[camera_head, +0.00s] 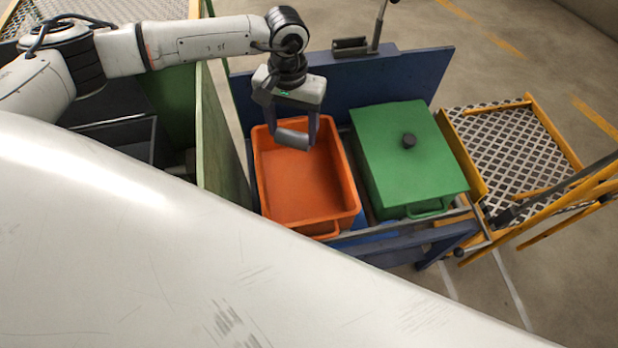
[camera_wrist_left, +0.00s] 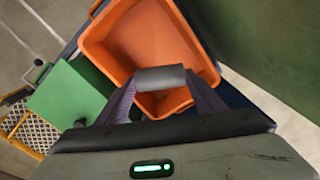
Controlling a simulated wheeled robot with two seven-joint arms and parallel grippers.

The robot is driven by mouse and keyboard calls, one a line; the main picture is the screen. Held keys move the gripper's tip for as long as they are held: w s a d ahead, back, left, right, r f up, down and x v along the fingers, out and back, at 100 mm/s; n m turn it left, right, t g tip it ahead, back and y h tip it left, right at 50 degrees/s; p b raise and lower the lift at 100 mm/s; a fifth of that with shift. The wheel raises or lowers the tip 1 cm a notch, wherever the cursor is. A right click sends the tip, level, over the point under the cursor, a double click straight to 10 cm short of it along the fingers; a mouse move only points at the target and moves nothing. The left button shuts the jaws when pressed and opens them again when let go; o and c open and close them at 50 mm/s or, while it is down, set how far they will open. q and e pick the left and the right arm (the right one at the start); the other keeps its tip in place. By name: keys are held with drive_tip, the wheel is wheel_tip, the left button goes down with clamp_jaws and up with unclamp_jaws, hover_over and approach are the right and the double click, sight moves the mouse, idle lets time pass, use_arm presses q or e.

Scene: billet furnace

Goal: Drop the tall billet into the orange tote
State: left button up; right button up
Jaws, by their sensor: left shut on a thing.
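The orange tote (camera_head: 305,185) is open, and the part of its floor that shows is bare. It also shows in the left wrist view (camera_wrist_left: 130,40). My left gripper (camera_head: 295,137) is over the far part of the tote and is shut on the billet (camera_head: 291,139), a grey metal cylinder. In the left wrist view the billet (camera_wrist_left: 160,78) lies across between the two fingers, with the tote behind it. The billet appears above the tote floor; the exact height is hard to tell. My right gripper is not in view.
A green lidded box (camera_head: 400,155) with a black knob stands right of the tote. A green panel (camera_head: 220,150) rises on the tote's left and a blue panel (camera_head: 390,80) behind it. A yellow-framed cart (camera_head: 515,145) stands at the right.

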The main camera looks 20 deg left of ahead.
use_arm(q)
drive_tip(key=shift+w+f+b, duration=0.1)
drive_tip(key=shift+f+b, duration=0.9)
drive_tip(key=shift+f, duration=1.25)
drive_tip(key=o, duration=1.6)
drive_tip(key=shift+o, duration=1.1)
wheel_tip(320, 180, up, 10)
drive_tip(key=shift+r+b, duration=0.2)
drive_tip(key=shift+b, duration=0.25)
